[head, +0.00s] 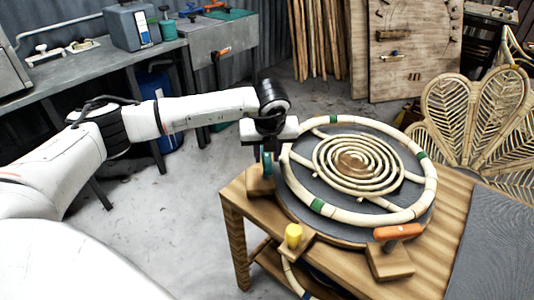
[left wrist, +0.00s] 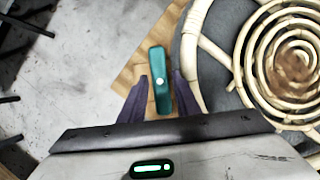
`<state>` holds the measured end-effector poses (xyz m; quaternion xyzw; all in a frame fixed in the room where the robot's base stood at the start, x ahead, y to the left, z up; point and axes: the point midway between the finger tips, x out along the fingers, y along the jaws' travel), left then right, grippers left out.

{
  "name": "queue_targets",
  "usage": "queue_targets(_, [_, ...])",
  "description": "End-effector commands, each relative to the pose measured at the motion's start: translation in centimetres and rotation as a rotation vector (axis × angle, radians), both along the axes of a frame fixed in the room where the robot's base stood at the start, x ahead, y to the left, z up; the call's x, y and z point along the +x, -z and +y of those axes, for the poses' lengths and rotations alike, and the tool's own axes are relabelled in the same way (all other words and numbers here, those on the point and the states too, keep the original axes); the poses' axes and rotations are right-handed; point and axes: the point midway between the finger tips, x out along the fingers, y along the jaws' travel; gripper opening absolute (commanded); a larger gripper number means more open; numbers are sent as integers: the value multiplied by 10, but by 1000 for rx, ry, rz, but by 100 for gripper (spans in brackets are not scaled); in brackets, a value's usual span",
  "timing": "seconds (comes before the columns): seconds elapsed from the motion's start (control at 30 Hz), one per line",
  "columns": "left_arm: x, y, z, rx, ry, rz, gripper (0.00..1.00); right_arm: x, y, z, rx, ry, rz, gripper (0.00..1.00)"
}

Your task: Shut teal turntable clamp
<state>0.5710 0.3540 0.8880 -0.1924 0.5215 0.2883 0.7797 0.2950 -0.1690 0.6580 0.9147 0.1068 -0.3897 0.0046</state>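The teal clamp (head: 267,165) sits on a wooden block at the left edge of the grey turntable (head: 345,240), partly hidden by my gripper in the head view. In the left wrist view its teal handle (left wrist: 159,62) points away from me, with a pale spot on it. My left gripper (head: 263,152) is right over the clamp. Its two dark fingers (left wrist: 161,90) are apart, one on each side of the handle's near part, with gaps visible. Whether they reach down to handle height I cannot tell. My right gripper is not in view.
A rattan ring with green bands (head: 428,200) and a rattan spiral (head: 357,165) lie on the turntable. A yellow clamp (head: 293,235) and an orange clamp (head: 398,232) stand at its near edge. A woven rattan panel (head: 475,110) is at the right. Floor left of the table is clear.

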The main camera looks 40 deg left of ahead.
Motion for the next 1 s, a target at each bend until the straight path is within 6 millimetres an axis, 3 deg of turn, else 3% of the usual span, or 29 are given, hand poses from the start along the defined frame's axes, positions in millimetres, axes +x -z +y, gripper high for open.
queue_targets(0.03, [0, 0, 0, 0, 0, 0, 20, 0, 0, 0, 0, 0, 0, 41])
queue_targets(0.17, [0, 0, 0, 0, 0, 0, 0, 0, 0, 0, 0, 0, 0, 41])
queue_targets(0.57, [0, 1, 1, -1, 72, -2, 0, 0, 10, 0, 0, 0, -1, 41])
queue_targets(1.0, [-1, 3, 4, 0, 429, -3, 0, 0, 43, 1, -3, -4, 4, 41])
